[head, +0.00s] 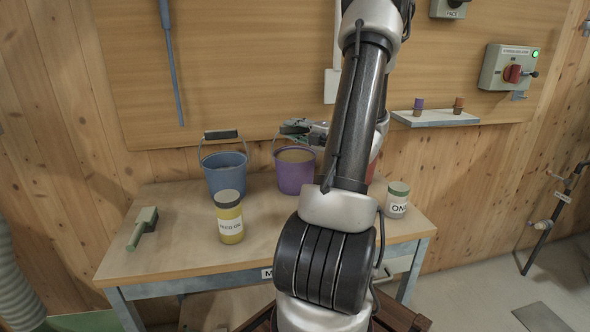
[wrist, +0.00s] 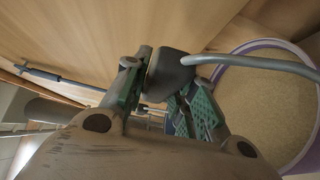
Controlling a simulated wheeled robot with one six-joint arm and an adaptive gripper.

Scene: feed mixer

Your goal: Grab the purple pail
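The purple pail (head: 294,174) stands upright on the table in the head view, with pale grain-like stuff inside. In the wrist view its purple rim (wrist: 298,50) and contents fill the right side. My gripper (head: 304,128) is at handle height just above the pail, partly hidden by my arm in the head view. In the wrist view its green-padded fingers (wrist: 158,96) lie on either side of the dark handle grip (wrist: 169,72), whose grey bail runs right over the pail. The grip looks close to both fingers; firm contact cannot be made out.
A blue pail (head: 225,177) stands left of the purple one. A yellow-labelled jar (head: 229,218) is in front, a green-lidded jar (head: 397,200) at right, and a brush (head: 143,229) at left. A wooden board (head: 240,70) is behind, with a small shelf (head: 435,118).

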